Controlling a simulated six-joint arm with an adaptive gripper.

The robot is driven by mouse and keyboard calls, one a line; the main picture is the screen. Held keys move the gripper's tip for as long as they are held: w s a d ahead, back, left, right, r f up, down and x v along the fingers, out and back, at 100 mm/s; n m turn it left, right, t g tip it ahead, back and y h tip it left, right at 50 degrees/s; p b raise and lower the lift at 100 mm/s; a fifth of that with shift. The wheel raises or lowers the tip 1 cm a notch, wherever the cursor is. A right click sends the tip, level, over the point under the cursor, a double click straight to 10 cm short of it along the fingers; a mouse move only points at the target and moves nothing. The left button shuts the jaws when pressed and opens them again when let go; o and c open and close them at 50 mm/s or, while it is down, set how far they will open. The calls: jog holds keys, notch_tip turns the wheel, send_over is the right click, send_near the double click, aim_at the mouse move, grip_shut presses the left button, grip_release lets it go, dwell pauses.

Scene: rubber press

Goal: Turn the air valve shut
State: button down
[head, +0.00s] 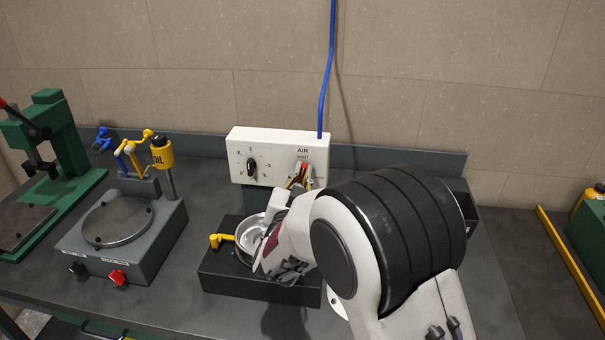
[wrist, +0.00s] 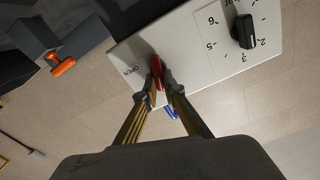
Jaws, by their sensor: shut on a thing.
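The air valve is a red handle (head: 304,169) on the right part of the white control panel (head: 285,142), below the printed words AIR and SHUT in the head view. The red handle also shows in the wrist view (wrist: 157,70), beside the printed word OPEN. It stands nearly in line with my fingers there, slightly tilted. My gripper (head: 300,182) reaches up to the panel from the front. In the wrist view, my gripper's fingertips (wrist: 160,91) are closed on the handle's near end, one on each side. My fingers partly cover the handle in the head view.
A black dial knob (head: 252,167) is left of the valve on the panel. A blue hose (head: 327,70) rises from the panel's top. Below stands a black base with a metal dish (head: 250,232) and a yellow lever (head: 221,240). A grey machine (head: 125,240) and green press (head: 50,150) stand left.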

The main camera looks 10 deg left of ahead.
jog(key=shift+n, duration=0.3)
jog(key=c, duration=2.1)
grip_release()
jog(key=shift+c, duration=0.2)
jog(key=shift+s, duration=0.15)
jog(key=s, duration=1.1)
jog(key=shift+s, duration=0.4)
